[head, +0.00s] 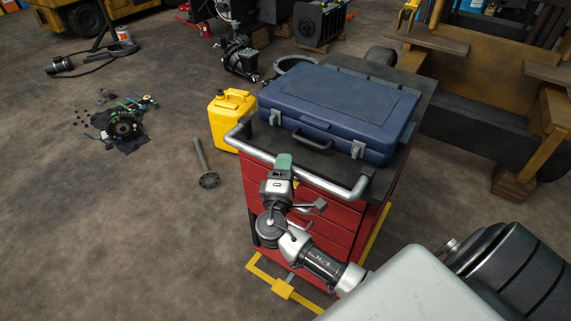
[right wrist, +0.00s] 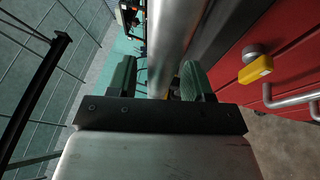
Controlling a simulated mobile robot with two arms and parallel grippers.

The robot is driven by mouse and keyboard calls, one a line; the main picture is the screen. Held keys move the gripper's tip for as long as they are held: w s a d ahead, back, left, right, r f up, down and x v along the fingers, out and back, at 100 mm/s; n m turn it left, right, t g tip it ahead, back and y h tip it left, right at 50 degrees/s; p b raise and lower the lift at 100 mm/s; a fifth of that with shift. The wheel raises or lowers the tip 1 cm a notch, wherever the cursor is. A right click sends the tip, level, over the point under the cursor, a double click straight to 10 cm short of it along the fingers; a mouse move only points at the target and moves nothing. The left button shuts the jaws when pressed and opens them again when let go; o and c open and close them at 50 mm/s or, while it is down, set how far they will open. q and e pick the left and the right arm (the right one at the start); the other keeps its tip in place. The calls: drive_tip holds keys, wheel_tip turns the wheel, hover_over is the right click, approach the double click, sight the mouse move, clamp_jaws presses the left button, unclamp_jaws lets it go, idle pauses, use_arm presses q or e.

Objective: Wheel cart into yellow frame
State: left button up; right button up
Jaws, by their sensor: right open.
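The red cart (head: 318,205) stands upright at the middle right in the head view, with drawers on its front. Its silver handle bar (head: 335,187) runs along the near top edge. My right gripper (head: 284,161) is at the left part of this bar. In the right wrist view, its green fingers (right wrist: 158,78) are open with the bar (right wrist: 170,38) running between them. Yellow frame lines (head: 266,277) lie on the floor by the cart's near side, and another runs along its right. The cart hides the rest of the frame. My left gripper is out of view.
A blue case (head: 340,105) lies on the cart top. A yellow canister (head: 232,120) stands close to the cart's left, with a metal pipe part (head: 205,165) on the floor nearby. Forklift parts (head: 470,120) stand at the right. The floor at the lower left is clear.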

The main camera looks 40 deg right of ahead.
drive_tip(key=shift+w+d, duration=0.15)
drive_tip(key=shift+c, duration=0.2)
clamp_jaws()
